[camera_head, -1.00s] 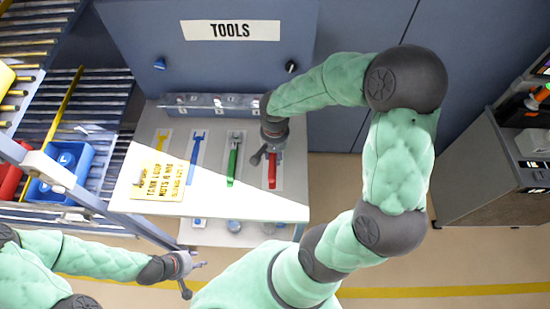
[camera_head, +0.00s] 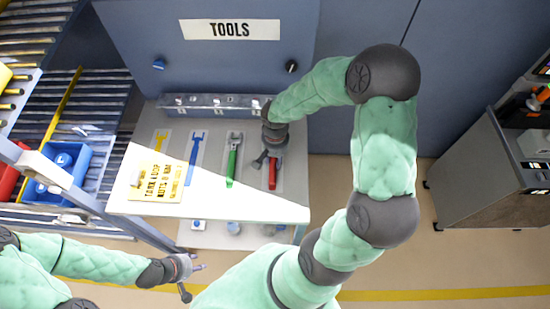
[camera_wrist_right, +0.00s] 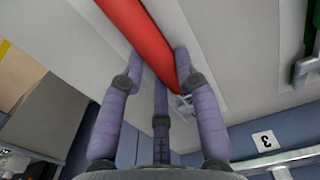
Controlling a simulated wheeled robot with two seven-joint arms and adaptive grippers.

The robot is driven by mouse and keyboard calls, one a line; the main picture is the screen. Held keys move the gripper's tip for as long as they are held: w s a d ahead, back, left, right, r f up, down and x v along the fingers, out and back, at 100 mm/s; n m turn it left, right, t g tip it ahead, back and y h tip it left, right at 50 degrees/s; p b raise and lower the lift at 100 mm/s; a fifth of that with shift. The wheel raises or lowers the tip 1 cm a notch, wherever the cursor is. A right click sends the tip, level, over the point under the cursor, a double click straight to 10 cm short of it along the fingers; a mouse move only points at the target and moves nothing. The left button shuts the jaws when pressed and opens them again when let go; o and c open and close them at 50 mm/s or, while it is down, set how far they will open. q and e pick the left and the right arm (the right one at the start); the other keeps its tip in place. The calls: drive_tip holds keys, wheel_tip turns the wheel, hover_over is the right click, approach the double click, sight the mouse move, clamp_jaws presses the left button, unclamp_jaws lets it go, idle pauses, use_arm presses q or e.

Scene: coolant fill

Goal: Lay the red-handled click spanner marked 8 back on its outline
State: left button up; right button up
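The red-handled spanner (camera_head: 272,176) is at the right end of the tool row, over a pale outline strip, in the head view. Its upper part is hidden by my right gripper (camera_head: 268,158), and its marking cannot be read. In the right wrist view the red handle (camera_wrist_right: 148,38) runs between the spread fingers of my right gripper (camera_wrist_right: 159,58). A gap shows beside the right finger, so the gripper looks open around the handle. Whether the spanner lies fully flat within its outline cannot be told. My left gripper (camera_head: 194,278) is open and empty at lower left.
Green (camera_head: 232,165), blue (camera_head: 193,160) and yellow (camera_head: 161,142) spanners lie to the left on the tool board (camera_head: 255,207). A yellow sign (camera_head: 160,183) is at its front left. A rail (camera_head: 215,104) with number tags runs behind. A blue bin (camera_head: 60,170) stands left.

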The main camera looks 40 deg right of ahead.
sight(275, 160)
drive_tip(key=o, duration=0.4)
drive_tip(key=shift+r, duration=0.2)
wheel_tip(275, 160, up, 12)
drive_tip(key=p, duration=0.3)
idle(0.5)
